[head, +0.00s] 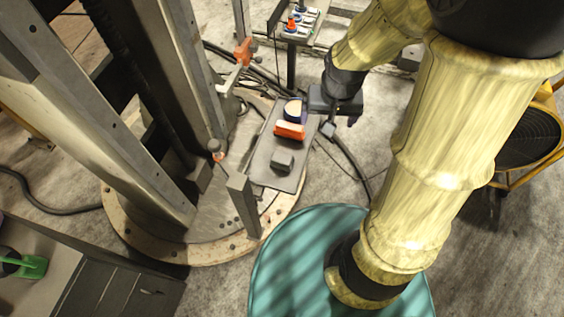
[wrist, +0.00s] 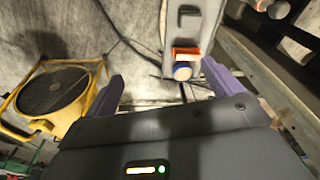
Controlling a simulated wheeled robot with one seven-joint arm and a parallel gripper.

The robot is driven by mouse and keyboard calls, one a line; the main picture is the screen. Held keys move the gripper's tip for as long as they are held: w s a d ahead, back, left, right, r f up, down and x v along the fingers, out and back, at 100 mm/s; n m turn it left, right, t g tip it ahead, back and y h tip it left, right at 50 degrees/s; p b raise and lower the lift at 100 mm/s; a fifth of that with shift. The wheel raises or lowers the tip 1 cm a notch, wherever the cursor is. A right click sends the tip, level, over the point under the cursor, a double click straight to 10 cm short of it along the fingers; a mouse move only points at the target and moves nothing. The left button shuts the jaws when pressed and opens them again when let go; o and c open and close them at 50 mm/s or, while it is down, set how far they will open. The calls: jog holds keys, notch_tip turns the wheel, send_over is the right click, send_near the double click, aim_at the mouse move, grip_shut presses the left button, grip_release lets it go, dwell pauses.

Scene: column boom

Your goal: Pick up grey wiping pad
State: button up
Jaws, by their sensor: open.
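The grey wiping pad (head: 283,161) is a small dark grey block lying on a narrow grey shelf (head: 262,171), near its front end. It also shows in the wrist view (wrist: 189,18) at the top, right of centre. My gripper (head: 339,124) is beyond and to the right of the pad, off the shelf's right edge. In the wrist view my gripper (wrist: 164,84) has its two purple-grey fingers wide apart. Nothing is held between them, and the pad is well away from the fingertips.
An orange block (head: 289,131) and a round tub (head: 294,110) stand behind the pad on the same shelf. A steel column (head: 165,150) rises at the left. A short grey post (head: 244,206) stands close by the shelf's front. A yellow-framed fan (head: 530,137) is at the right.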

jog(key=w+a+f+m+g+b, duration=0.1)
jog(key=w+a+f+b, duration=0.1)
jog(key=w+a+f, duration=0.2)
jog(key=w+a+f+m+g+b, duration=0.1)
jog(key=w+a+f, duration=0.3)
jog(key=f, duration=0.7)
jog(key=a+m+b, duration=0.1)
jog(key=a, duration=0.1)
jog(key=shift+a+b, duration=0.35)
jog(key=shift+a, duration=0.05)
jog(key=p, duration=0.2)
send_over(282, 158)
notch_tip(282, 158, down, 12)
jog(key=shift+a+f, duration=0.1)
jog(key=shift+w+f+p, duration=0.1)
jog(key=shift+f+p, duration=0.55)
jog(key=shift+f, duration=1.95)
